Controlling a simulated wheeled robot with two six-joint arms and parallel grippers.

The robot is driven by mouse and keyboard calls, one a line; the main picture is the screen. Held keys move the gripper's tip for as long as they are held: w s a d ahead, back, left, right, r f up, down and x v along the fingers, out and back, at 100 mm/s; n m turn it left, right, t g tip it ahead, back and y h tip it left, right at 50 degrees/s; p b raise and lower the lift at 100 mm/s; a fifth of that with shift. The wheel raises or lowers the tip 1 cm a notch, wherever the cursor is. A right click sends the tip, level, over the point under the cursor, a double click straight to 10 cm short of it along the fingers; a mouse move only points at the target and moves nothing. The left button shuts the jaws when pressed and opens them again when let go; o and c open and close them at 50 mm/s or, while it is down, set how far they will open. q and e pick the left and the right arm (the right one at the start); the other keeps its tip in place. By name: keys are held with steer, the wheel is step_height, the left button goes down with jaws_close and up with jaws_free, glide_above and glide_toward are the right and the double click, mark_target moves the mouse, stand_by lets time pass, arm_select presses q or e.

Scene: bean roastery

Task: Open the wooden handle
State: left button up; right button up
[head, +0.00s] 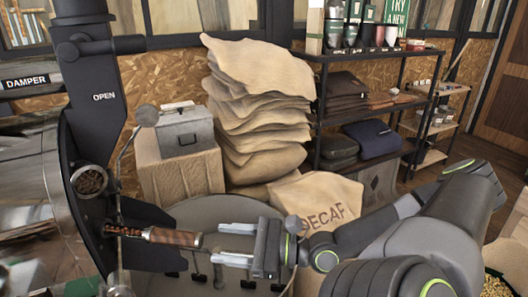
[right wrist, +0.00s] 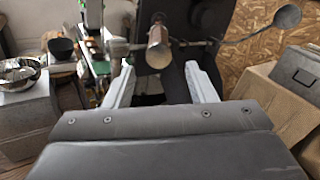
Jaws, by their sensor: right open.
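The wooden handle (head: 172,237) is a brown grip with a metal end, sticking out to the right from the dark roaster front in the head view. It also shows end-on in the right wrist view (right wrist: 158,50), ahead of the gap between my fingers. My right gripper (head: 220,243) is open, its two pale fingers pointing left at the handle's free end. The fingertips appear just short of that end or level with it; contact cannot be made out. In the right wrist view the gripper (right wrist: 160,72) holds nothing. My left gripper is not in view.
The dark roaster column (head: 92,100), marked OPEN, stands at the left, with a thin metal rod and ball knob (head: 146,115) beside it. A grey box (head: 186,130), stacked sacks (head: 258,110) and shelves (head: 370,115) stand behind.

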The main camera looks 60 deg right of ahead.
steer(key=p+v, duration=0.2)
steer(key=v, duration=0.5)
stand_by(1.0)
